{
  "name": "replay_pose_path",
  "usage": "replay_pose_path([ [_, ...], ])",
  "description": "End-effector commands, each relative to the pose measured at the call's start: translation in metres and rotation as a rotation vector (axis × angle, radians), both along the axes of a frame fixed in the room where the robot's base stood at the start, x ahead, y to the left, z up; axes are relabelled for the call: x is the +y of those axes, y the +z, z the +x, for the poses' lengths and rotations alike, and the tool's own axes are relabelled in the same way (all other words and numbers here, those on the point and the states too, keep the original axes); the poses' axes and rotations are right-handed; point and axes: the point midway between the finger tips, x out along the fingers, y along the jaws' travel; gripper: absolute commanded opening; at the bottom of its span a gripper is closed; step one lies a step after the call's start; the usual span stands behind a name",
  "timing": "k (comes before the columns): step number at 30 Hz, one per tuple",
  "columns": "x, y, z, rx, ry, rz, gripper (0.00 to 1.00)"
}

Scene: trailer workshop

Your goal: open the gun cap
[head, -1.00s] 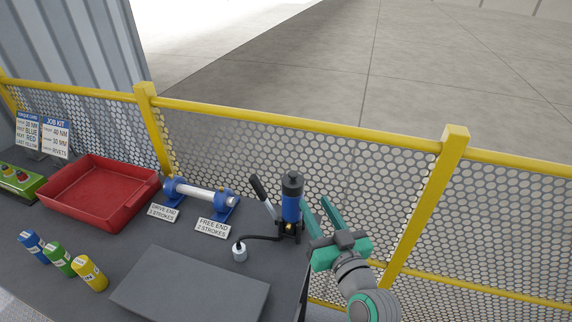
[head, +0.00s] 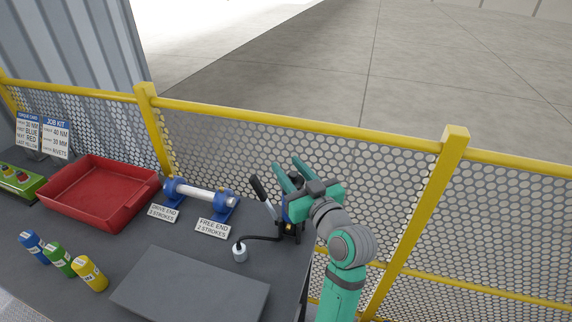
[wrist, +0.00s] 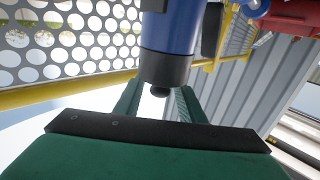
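The gun is a blue upright cylinder (head: 285,213) at the table's back right corner, mostly hidden behind my gripper in the head view. In the wrist view, the gun's blue body (wrist: 169,28) comes down from the top edge. Its black cap (wrist: 165,68) with a small round knob faces my gripper. My gripper (head: 286,163) is open, its two green fingers over the gun's top. In the wrist view, my gripper (wrist: 159,88) has one finger on each side of the cap's knob. I cannot tell whether either finger touches the cap.
A black lever (head: 260,190) stands left of the gun, and a hose runs to a small grey cup (head: 240,252). A blue-ended roller (head: 200,193), red tray (head: 100,192) and several bottles (head: 60,258) are further left. A yellow-framed mesh fence (head: 300,115) stands behind.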

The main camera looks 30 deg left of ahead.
Motion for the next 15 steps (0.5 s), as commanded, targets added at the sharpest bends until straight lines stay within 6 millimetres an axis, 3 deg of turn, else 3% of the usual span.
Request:
replay_pose_path([
  [6,0.015,0.0,0.009,0.0,0.0,0.0,0.36],
  [15,0.017,0.0,0.01,0.0,-0.001,0.0,0.36],
])
